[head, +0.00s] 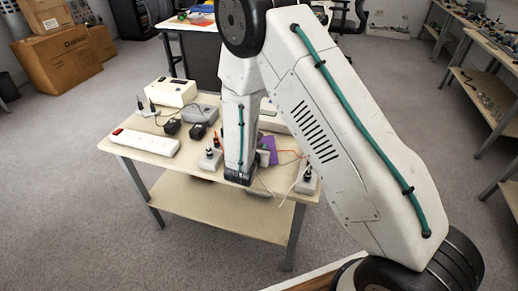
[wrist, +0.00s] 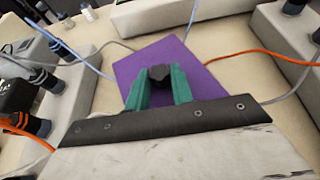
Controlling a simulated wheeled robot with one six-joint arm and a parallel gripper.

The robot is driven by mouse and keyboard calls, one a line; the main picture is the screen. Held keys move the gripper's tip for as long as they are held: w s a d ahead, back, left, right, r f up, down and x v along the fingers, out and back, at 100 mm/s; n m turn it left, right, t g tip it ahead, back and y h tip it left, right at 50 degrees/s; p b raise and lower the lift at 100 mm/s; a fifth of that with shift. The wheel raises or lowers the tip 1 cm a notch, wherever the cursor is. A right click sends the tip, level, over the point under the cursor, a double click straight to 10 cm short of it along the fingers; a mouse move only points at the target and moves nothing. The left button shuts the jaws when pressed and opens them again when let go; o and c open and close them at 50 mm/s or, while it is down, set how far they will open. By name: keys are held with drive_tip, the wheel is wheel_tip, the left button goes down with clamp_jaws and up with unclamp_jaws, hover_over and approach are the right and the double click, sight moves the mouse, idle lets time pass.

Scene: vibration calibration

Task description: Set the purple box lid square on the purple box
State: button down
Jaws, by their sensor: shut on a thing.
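The purple lid (wrist: 136,63) is a flat purple panel with a black knob (wrist: 159,75) at its middle, in the wrist view. My gripper (wrist: 161,82) has two green fingers shut on the black knob. The lid looks turned relative to the table and the blocks around it. In the head view the lid shows as a small purple patch (head: 267,149) beside my arm. The purple box cannot be made out; whether it is under the lid is hidden, and I cannot tell whether the lid is touching anything below.
A grey block (wrist: 160,17) lies just past the lid, with others left and right. Orange (wrist: 260,54) and blue cables cross close to the lid. In the head view the wooden table (head: 150,148) also holds a white power strip (head: 145,142) and a white instrument (head: 172,92).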

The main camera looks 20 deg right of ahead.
drive_tip(key=shift+f, duration=0.3)
drive_tip(key=shift+f, duration=0.1)
drive_tip(key=c, duration=1.2)
unclamp_jaws()
